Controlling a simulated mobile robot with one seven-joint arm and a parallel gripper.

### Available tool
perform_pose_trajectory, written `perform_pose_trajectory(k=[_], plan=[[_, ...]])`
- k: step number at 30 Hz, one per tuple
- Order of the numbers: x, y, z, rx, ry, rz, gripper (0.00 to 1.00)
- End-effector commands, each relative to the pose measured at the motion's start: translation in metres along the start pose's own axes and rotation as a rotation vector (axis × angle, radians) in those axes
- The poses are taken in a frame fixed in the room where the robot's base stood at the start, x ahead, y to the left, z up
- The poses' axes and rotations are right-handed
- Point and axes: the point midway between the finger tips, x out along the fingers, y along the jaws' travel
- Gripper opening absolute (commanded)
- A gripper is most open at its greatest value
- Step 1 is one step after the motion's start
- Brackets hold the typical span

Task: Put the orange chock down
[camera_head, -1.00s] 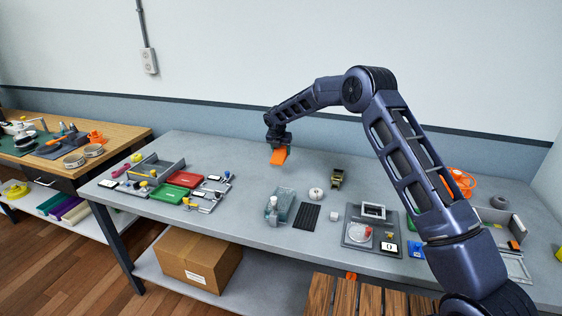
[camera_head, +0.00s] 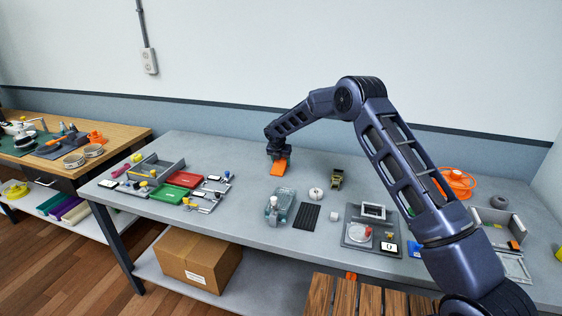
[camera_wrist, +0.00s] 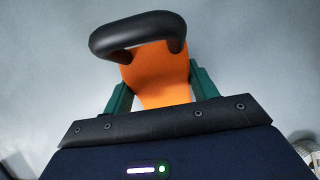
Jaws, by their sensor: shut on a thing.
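The orange chock (camera_head: 279,167) is at my gripper (camera_head: 279,157), over the back middle of the grey table (camera_head: 235,160). In the wrist view the orange chock (camera_wrist: 158,72) has a black loop handle and sits between the two green fingers of my gripper (camera_wrist: 158,92). My gripper is shut on it. The chock is at or very near the tabletop; I cannot tell whether it touches. Its underside is hidden.
A clear bottle-like item (camera_head: 278,207), a black ribbed mat (camera_head: 307,216), a white roll (camera_head: 316,194) and a brass-coloured block (camera_head: 337,179) stand in front and to the right. Red (camera_head: 184,179) and green (camera_head: 166,194) trays lie left. Tabletop around the chock is bare.

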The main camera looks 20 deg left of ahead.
Motion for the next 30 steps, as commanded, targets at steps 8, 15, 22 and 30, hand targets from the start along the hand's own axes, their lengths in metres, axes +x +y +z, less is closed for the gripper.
perform_pose_trajectory(k=[8,15,22,30], plan=[[0.0,0.0,0.0,0.0,0.0,0.0,0.8],[-0.005,0.0,0.001,0.0,-0.001,0.001,0.8],[-0.039,0.0,0.002,0.0,-0.001,0.001,0.8],[-0.09,0.0,0.002,0.0,-0.001,0.002,0.8]])
